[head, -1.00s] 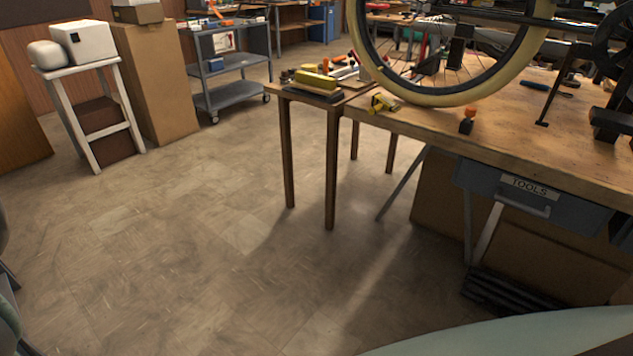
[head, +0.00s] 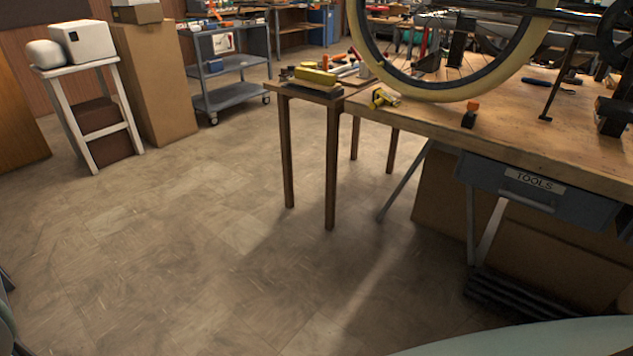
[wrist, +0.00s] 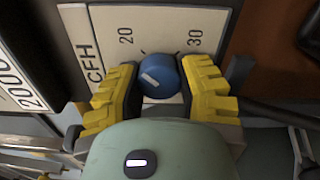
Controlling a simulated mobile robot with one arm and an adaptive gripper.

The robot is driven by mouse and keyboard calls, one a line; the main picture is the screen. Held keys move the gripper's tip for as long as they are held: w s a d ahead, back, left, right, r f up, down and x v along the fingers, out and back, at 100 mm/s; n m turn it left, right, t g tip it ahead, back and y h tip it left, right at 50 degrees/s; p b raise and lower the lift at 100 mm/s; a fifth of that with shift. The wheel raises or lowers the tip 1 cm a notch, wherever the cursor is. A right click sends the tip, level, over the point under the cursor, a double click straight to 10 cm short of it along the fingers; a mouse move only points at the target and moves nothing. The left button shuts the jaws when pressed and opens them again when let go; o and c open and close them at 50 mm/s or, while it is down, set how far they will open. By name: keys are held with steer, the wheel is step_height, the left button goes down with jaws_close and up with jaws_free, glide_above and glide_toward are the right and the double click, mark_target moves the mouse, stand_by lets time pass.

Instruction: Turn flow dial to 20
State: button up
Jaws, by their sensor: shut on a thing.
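A blue round flow dial (wrist: 160,75) with a white mark on its face shows in the wrist view. It sits on a pale scale plate (wrist: 145,25) printed with CFH, 20 at the left and 30 at the right. The white mark lies left of the knob's middle; its exact reading is hard to tell. My gripper (wrist: 158,68) is shut on the dial, with one yellow finger on each side. The dial and my gripper's fingers do not show in the head view.
In the head view a wooden workbench (head: 440,125) with a drawer marked TOOLS (head: 535,190) and a large wheel (head: 440,95) stands at the right. A white stool (head: 90,95) and a grey cart (head: 232,100) stand farther back. The tiled floor (head: 200,230) is open.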

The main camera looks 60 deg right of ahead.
steer(key=shift+s+a, duration=0.1)
stand_by(0.3)
steer(key=o, duration=1.2)
steer(key=shift+d, duration=0.35)
steer(key=d, duration=1.1)
steer(key=shift+s+d, duration=0.25)
steer(key=shift+s, duration=0.1)
